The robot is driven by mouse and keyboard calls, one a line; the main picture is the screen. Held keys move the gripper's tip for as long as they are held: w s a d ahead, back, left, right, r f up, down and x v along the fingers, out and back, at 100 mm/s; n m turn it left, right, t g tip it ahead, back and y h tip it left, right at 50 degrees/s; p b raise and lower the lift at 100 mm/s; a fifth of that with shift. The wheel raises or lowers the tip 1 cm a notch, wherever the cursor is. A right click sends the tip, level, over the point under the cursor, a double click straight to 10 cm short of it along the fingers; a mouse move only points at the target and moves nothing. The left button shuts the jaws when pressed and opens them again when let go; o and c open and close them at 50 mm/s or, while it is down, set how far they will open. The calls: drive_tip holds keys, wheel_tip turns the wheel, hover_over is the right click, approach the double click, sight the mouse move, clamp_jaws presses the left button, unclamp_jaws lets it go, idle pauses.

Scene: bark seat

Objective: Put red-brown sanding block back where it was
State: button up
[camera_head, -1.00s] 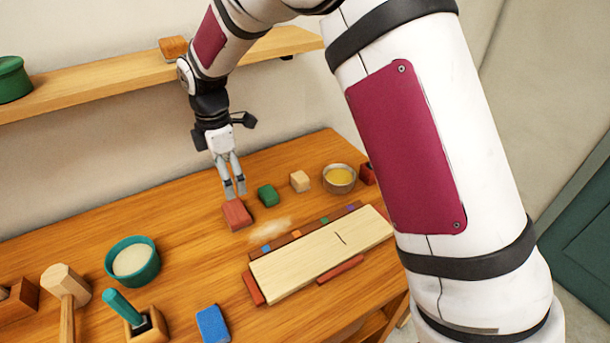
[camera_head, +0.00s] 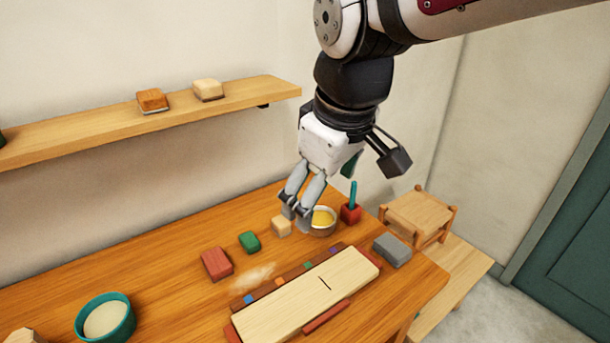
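The red-brown sanding block (camera_head: 216,263) lies flat on the wooden table, left of a small green block (camera_head: 249,242) and behind a pale dust patch. Nothing is touching it. My gripper (camera_head: 296,217) points down well to its right, close to a cream block (camera_head: 281,226) and in front of a bowl with yellow contents (camera_head: 322,220). Its two fingers are near each other, and I cannot tell if they are apart or closed, or whether they touch the cream block. The fingers partly cover the bowl.
A long pale board (camera_head: 300,300) lies at the front with coloured pieces along its edges. A grey block (camera_head: 392,250) and a red holder (camera_head: 350,213) stand right. A teal bowl (camera_head: 78,327) is front left. A stool (camera_head: 418,212) stands beyond.

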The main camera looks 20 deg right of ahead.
drive_tip(key=s+d+f+m+t, duration=0.1)
drive_tip(key=s+d+m, duration=0.2)
drive_tip(key=s+m, duration=0.3)
drive_tip(key=shift+s+d, duration=0.15)
drive_tip(key=shift+s, duration=1.55)
